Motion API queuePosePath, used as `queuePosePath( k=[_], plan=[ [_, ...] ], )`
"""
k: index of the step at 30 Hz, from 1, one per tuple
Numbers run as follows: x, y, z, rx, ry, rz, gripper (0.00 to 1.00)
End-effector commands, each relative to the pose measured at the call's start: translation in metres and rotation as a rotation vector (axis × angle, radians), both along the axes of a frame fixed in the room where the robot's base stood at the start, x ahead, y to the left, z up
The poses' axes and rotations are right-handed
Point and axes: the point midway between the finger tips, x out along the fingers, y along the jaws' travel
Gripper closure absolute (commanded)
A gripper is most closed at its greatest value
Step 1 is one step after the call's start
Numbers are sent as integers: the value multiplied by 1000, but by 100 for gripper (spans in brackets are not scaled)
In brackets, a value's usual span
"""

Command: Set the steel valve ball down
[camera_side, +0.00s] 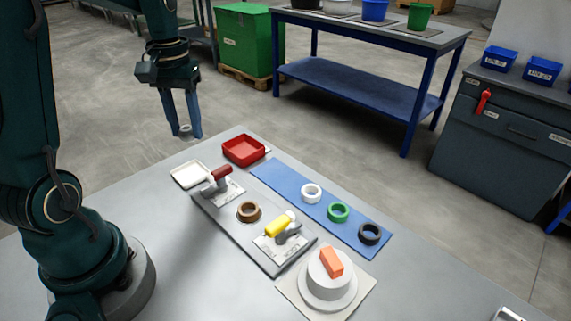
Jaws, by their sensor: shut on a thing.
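My gripper (187,133) points down at the upper left, above the far left edge of the grey table. It is shut on a small grey ball (185,128), the steel valve ball, which shows between the fingertips. Finger parts hide some of the ball. The ball is in the air, apart from the table. In the picture, a shallow white tray (187,178) lies below the gripper, and a red tray (240,160) lies to its lower right. Both trays look empty.
A grey plate (222,218) carries a red-handled clamp (221,174), a brown ring (249,212) and a yellow-handled clamp (280,224). A blue mat (284,184) holds white, green and black rings. An orange block (332,262) sits on a round stand.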

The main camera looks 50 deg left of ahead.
Motion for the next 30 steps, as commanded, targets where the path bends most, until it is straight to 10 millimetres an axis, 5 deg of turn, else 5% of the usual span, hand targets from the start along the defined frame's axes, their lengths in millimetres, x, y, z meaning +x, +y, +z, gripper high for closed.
queuePosePath(
  k=[5, 21, 30],
  plan=[
    [-4, 25, -25, -2, 5, 159, 100],
    [-6, 26, -97, -2, 5, 165, 100],
    [-6, 27, -105, 2, 0, 164, 100]
  ],
)
